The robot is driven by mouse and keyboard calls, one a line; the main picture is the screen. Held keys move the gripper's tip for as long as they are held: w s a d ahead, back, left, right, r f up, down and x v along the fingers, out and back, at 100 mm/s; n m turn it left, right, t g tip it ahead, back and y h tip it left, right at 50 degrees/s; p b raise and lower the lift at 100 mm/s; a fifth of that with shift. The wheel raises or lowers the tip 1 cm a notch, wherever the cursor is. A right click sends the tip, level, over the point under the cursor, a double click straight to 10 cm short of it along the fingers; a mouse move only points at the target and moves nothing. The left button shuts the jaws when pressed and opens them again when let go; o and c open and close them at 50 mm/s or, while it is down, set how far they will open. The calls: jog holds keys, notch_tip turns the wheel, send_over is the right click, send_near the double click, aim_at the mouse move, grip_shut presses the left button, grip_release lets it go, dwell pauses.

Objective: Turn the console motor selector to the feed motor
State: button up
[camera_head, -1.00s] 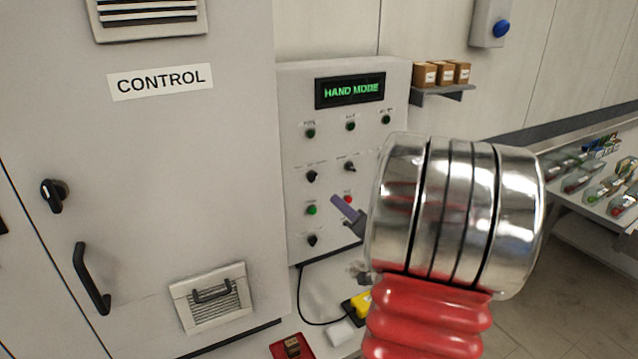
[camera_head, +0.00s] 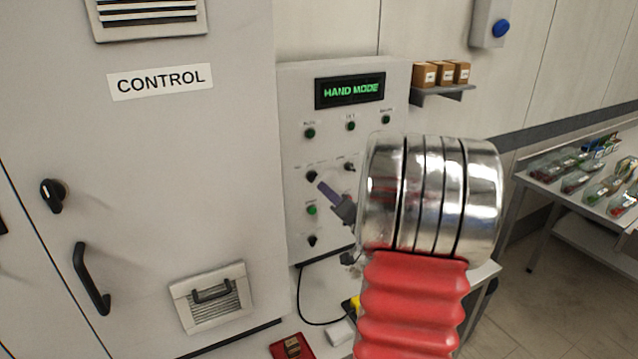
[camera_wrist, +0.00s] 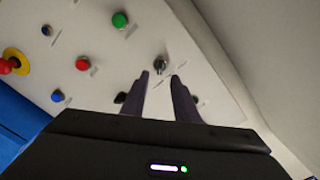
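The grey console panel (camera_head: 296,95) has a screen (camera_head: 350,90) reading HAND MODE. It carries several dark rotary knobs: an upper left one (camera_head: 311,176), an upper right one (camera_head: 349,167) and a lower one (camera_head: 312,241). Their labels are too small to read, so I cannot tell which is the motor selector. My gripper (camera_head: 321,187) is in front of the panel, its purple finger just below and right of the upper left knob. In the wrist view my gripper (camera_wrist: 160,75) is open, and a dark knob (camera_wrist: 160,64) shows just beyond the gap between the fingertips. Contact is not visible.
A green button (camera_head: 312,210) sits below the upper left knob. The wrist view shows a green button (camera_wrist: 120,20), a red button (camera_wrist: 83,62) and a yellow-ringed red button (camera_wrist: 12,64). A control cabinet (camera_head: 230,200) stands left; a table (camera_head: 540,184) stands right.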

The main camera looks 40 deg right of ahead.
aim_at(314, 179)
jog(key=x, duration=0.7)
jog(key=shift+w+f, duration=0.1)
jog(key=shift+c, duration=0.4)
grip_shut()
jog(key=shift+d+f, duration=0.1)
